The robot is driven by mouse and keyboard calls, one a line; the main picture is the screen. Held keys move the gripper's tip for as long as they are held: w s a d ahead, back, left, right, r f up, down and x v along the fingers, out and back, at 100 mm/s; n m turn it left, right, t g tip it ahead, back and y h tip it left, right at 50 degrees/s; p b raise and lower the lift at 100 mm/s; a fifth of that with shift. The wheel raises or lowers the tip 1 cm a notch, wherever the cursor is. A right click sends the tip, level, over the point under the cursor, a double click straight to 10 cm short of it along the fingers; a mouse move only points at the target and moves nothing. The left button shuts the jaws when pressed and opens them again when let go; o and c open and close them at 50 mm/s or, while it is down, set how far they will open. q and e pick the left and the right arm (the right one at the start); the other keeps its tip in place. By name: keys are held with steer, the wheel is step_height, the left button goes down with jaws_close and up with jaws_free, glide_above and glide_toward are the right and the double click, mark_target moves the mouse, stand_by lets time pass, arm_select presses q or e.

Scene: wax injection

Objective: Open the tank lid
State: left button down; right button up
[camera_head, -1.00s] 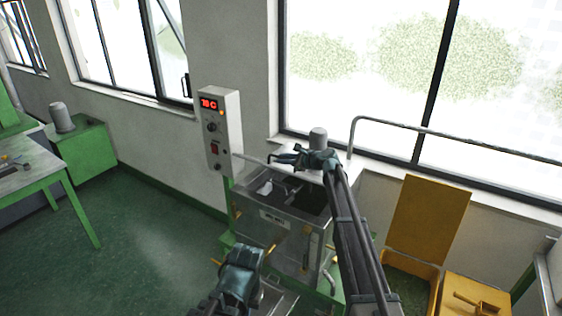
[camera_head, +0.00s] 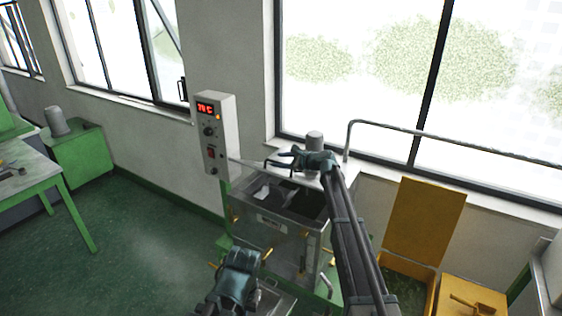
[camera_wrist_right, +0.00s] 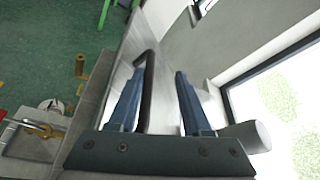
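The metal tank (camera_head: 270,225) stands below the window, with its dark interior (camera_head: 311,204) showing from above. A pale metal plate, seemingly the raised lid, is at its back edge, partly hidden by my right arm. A dark bar handle (camera_head: 268,164) stands out there; it also shows in the right wrist view (camera_wrist_right: 148,95). My right gripper (camera_head: 287,154) is beside the handle. In the wrist view its fingers (camera_wrist_right: 158,75) are apart, with the bar between them, close to the left finger. My left gripper (camera_head: 240,262) is low in front of the tank; its fingertips are unclear.
A control box (camera_head: 214,135) with a red display is on the wall left of the tank. A yellow open bin (camera_head: 425,225) stands to the right, and a green table (camera_head: 35,180) far left. The green floor between table and tank is clear.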

steer(key=shift+d, duration=0.1)
steer(key=p+v, duration=0.4)
steer(key=v, duration=0.8)
steer(key=shift+p+v, duration=0.3)
steer(key=shift+v, duration=0.55)
